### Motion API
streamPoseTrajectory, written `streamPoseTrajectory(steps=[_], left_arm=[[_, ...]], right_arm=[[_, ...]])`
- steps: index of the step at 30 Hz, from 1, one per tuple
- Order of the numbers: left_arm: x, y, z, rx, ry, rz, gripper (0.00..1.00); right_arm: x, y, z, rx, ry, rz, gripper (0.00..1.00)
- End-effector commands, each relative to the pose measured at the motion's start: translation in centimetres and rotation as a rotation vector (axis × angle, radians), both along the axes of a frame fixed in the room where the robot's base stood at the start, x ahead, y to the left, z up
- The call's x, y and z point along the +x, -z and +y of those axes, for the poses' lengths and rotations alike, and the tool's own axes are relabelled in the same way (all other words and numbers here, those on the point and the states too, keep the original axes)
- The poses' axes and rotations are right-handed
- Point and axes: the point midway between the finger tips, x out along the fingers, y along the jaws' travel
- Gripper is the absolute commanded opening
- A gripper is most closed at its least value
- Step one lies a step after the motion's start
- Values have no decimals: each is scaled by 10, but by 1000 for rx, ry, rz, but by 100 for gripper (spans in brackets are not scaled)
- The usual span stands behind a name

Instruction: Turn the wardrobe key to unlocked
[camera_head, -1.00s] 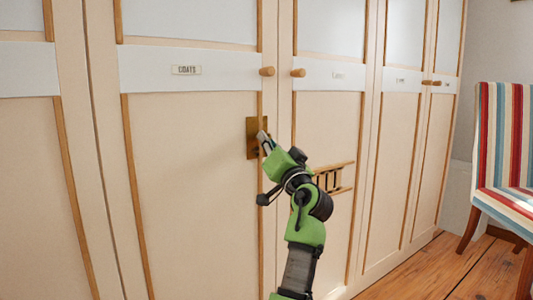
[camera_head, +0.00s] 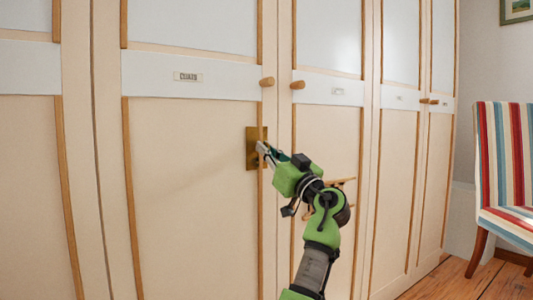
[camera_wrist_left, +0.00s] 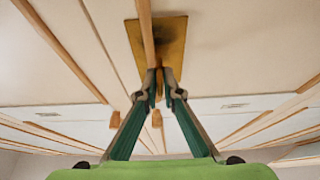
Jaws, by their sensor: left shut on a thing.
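The brass lock plate (camera_head: 251,150) is on the COATS wardrobe door (camera_head: 190,190), near its right edge and below the round knob. My left gripper (camera_head: 264,150) reaches it from the lower right, with its fingertips at the plate. In the left wrist view the brass plate (camera_wrist_left: 176,38) is at top centre, and the two dark green fingers of the left gripper (camera_wrist_left: 162,90) close together in front of it. The fingers are shut on the wardrobe key, which is mostly hidden by them, so its angle cannot be told. My right gripper is not in view.
Wooden knobs (camera_head: 267,82) sit above the lock on neighbouring doors. A wooden fitting (camera_head: 342,181) on the door to the right is partly hidden behind my left arm. A striped chair (camera_head: 505,160) stands at the far right on a plank floor (camera_head: 480,280).

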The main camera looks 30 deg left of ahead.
Motion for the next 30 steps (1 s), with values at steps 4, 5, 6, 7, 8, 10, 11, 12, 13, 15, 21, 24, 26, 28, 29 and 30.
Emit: streamPoseTrajectory(steps=[4, 5, 6, 7, 8, 10, 11, 12, 13, 15, 21, 24, 26, 28, 29, 30], left_arm=[[0, 0, 1, -4, -1, -5, 0], [0, 0, 1, -4, 0, -5, 0], [0, 0, 1, -4, 0, -5, 0], [0, 0, 1, -4, -1, -5, 0], [0, 0, 1, -4, -1, -5, 0], [0, 0, 1, -4, -1, -5, 0], [0, 0, 1, -4, -1, -5, 0], [0, 0, 1, -4, 0, -4, 0], [0, 0, 1, -4, 0, -4, 14], [0, 0, 1, -4, 0, -4, 22], [0, 0, 0, -3, 0, -4, 22], [0, 1, -1, -2, 1, -3, 22], [-1, 2, -3, -2, 1, -3, 22], [-3, 5, -10, -2, 2, -4, 22], [-4, 6, -13, -1, 3, -4, 22], [-6, 9, -19, -2, 3, -5, 22]], right_arm=[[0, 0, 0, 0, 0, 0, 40], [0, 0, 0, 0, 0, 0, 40], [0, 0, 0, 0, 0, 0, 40], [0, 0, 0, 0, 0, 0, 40], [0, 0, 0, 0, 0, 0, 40], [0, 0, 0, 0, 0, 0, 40], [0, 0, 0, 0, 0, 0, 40], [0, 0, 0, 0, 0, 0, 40], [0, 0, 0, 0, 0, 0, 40], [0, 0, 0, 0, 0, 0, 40], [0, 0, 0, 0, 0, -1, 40], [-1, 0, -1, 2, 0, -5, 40], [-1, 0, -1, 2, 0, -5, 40], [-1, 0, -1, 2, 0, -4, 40], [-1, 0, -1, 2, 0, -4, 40], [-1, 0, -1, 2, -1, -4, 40]])
